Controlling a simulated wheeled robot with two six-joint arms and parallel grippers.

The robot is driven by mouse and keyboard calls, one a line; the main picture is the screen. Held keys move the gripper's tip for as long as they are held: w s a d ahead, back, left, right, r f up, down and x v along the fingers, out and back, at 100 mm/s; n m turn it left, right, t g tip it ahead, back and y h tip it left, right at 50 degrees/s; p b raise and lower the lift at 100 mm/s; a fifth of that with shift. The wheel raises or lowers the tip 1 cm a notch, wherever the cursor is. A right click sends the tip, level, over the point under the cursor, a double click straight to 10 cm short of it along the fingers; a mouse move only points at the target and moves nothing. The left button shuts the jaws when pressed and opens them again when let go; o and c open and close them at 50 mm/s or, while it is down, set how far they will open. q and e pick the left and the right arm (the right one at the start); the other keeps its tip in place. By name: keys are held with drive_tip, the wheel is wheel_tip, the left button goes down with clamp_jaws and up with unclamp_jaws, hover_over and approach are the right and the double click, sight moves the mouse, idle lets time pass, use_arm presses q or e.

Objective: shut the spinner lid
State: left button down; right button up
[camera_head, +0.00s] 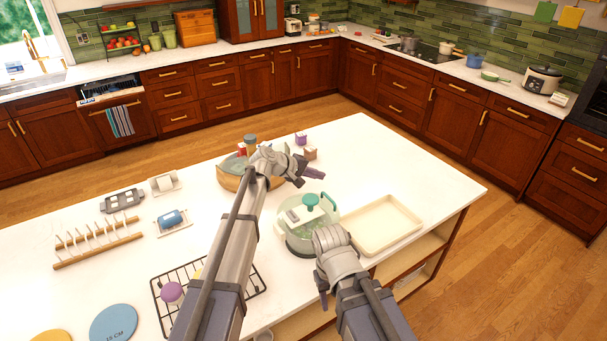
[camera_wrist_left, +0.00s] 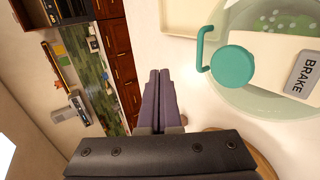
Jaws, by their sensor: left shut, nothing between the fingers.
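The salad spinner is a pale green, see-through bowl (camera_head: 304,240) on the island counter. Its teal knob (camera_head: 311,200) and a grey BRAKE button sit on a white part across its top. In the left wrist view the teal knob (camera_wrist_left: 232,66) with its curved crank and the BRAKE button (camera_wrist_left: 303,75) show close up. I cannot tell how the lid's rim meets the bowl. My left gripper (camera_head: 318,174) is shut and empty, above the counter behind the spinner; its fingers (camera_wrist_left: 160,75) lie left of the knob in the wrist view. My right gripper (camera_head: 322,290) points down at the spinner's front, its fingers partly hidden.
A cream tray (camera_head: 381,222) lies right of the spinner. A wooden-sided bowl (camera_head: 231,179) with items stands behind my left forearm. A black wire rack (camera_head: 165,291) holds a purple-topped item at front left. A wooden plate rack (camera_head: 98,240) stands farther left.

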use_arm(q)
drive_tip(key=w+d+f+g+y+b, duration=0.1)
drive_tip(key=f, duration=0.1)
drive_tip(key=w+d+f+y, duration=0.1)
drive_tip(key=d+f, duration=0.1)
drive_tip(key=f, duration=0.1)
drive_tip(key=w+d+f+g+y+b, duration=0.1)
drive_tip(key=f, duration=0.2)
drive_tip(key=shift+w+d+f+g+y+b, duration=0.1)
drive_tip(key=shift+d+f+g+y+b, duration=0.15)
drive_tip(key=shift+g+y+b, duration=0.1)
drive_tip(key=shift+w+d+f+b, duration=0.1)
drive_tip(key=shift+d+f+b, duration=0.2)
drive_tip(key=shift+f+b, duration=0.4)
drive_tip(key=shift+r, duration=0.15)
drive_tip(key=shift+w+r+p, duration=0.1)
drive_tip(key=shift+r+p, duration=0.6)
drive_tip(key=shift+p, duration=0.1)
wheel_tip(320, 180, up, 12)
drive_tip(key=w+d+p, duration=0.1)
drive_tip(key=d+p, duration=0.1)
drive_tip(key=p, duration=1)
drive_tip(key=shift+w, duration=0.3)
drive_tip(key=shift+r, duration=0.1)
